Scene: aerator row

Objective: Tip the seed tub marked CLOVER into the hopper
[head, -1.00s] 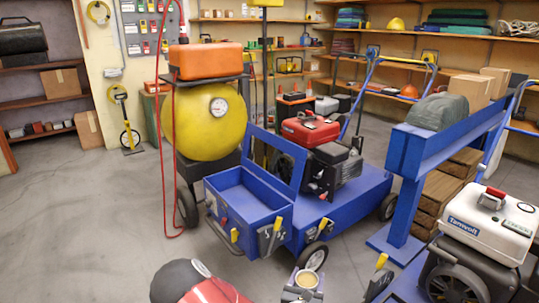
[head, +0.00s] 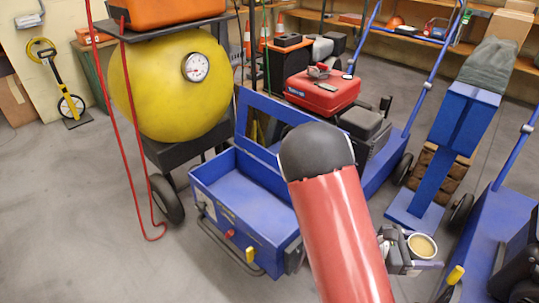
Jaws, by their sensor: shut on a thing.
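A small pale tub (head: 422,246) with a tan, grainy fill shows at the lower right of the head view. It looks upright, and no marking on it can be read. My gripper (head: 404,252) is shut on the tub at its left side. The blue open-topped hopper (head: 228,228) stands left of the tub, at the front of the blue machine, with a bare blue floor inside.
A yellow tank (head: 165,85) with a gauge and a hanging red hose (head: 122,130) stand left of the hopper. A red engine (head: 322,92) sits behind it. A blue beam stand (head: 450,140) and another blue machine (head: 500,235) stand right. The floor at front left is clear.

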